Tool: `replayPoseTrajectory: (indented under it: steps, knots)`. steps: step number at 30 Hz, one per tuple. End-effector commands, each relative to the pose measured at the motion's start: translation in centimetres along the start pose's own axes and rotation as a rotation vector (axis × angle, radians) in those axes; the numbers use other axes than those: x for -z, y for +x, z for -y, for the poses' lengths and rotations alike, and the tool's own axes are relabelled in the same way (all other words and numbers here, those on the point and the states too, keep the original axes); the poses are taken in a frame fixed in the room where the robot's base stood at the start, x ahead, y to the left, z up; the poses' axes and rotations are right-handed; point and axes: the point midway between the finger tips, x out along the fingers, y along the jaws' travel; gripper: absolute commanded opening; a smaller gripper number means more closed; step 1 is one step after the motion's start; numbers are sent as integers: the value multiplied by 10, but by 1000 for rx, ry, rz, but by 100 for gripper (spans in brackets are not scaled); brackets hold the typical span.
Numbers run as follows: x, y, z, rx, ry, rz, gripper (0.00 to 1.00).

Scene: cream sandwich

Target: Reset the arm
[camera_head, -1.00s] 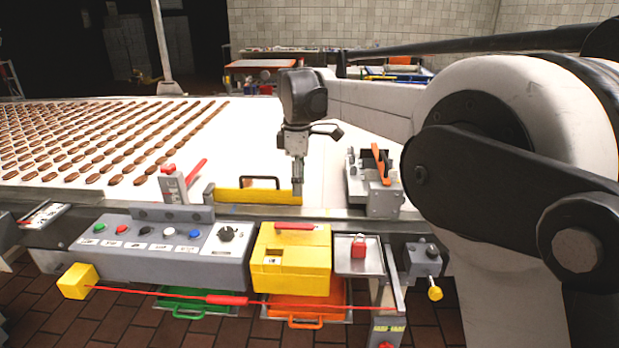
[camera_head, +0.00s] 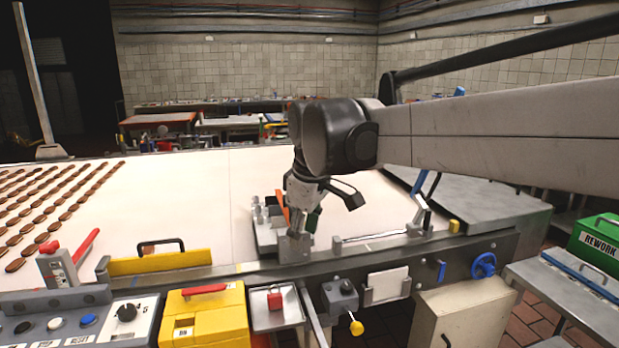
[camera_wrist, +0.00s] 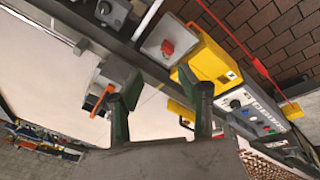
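My gripper (camera_wrist: 166,92) shows two dark green fingers spread apart in the wrist view, with nothing held between them. In the head view my gripper (camera_head: 308,222) hangs over the near edge of the white conveyor belt (camera_head: 222,188). It overlaps the grey fixture with the orange lever (camera_head: 282,207) there; I cannot tell whether they touch. The same orange lever (camera_wrist: 102,98) lies left of the fingers in the wrist view.
A yellow bar (camera_head: 160,262) with a black handle lies along the belt's near edge. A yellow box (camera_head: 205,318), a tray with a red padlock (camera_head: 275,299) and a button panel (camera_head: 70,322) stand in front. A green REWORK box (camera_head: 597,245) stands at right.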

Motion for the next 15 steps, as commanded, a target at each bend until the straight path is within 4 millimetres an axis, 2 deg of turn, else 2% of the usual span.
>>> replayPoseTrajectory:
  steps: [1, 3, 9, 15]
  knots:
    - [-20, -4, 2, -14, 50, -9, 36]
    - [-43, -9, 3, -35, 122, -24, 36]
    - [-108, -17, 15, -92, 329, -71, 36]
    - [-170, -15, 33, -149, 532, -125, 36]
